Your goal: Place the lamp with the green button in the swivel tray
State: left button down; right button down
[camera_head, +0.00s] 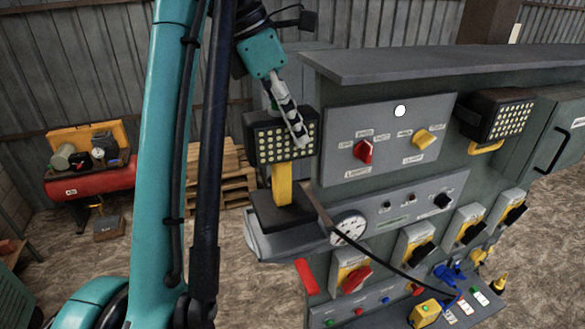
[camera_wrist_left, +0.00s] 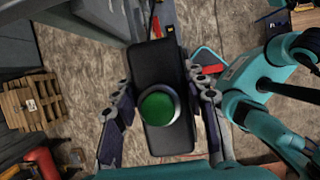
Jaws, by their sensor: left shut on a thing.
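The lamp (camera_head: 283,137) has a black head with a grid of light cells, a yellow stem and a dark square base. Its green button (camera_wrist_left: 160,106) shows between the fingers in the left wrist view. My left gripper (camera_head: 290,112) reaches down from above and is shut on the lamp head. The grey swivel tray (camera_head: 275,246) juts from the console's left side, directly under the lamp base. The lamp is roughly upright; I cannot tell whether its base touches the tray. My right gripper is in neither view.
The grey console (camera_head: 345,90) with knobs and a gauge (camera_head: 348,228) stands close on the right. A second lamp (camera_head: 497,117) is at its right side. A dark cable runs across the lower console. Pallets (camera_head: 230,175) and a red compressor (camera_head: 90,180) stand behind.

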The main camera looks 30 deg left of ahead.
aim_at(291, 149)
pick_arm(q)
jog(key=shift+w+d+f, duration=0.15)
jog(key=shift+f, duration=0.45)
notch_tip(291, 149, down, 4)
jog(key=shift+r, duration=0.2)
jog(key=shift+f+b, duration=0.15)
jog(key=shift+b, duration=0.15)
jog(key=c, duration=0.9)
grip_release()
jog(key=shift+o, duration=0.2)
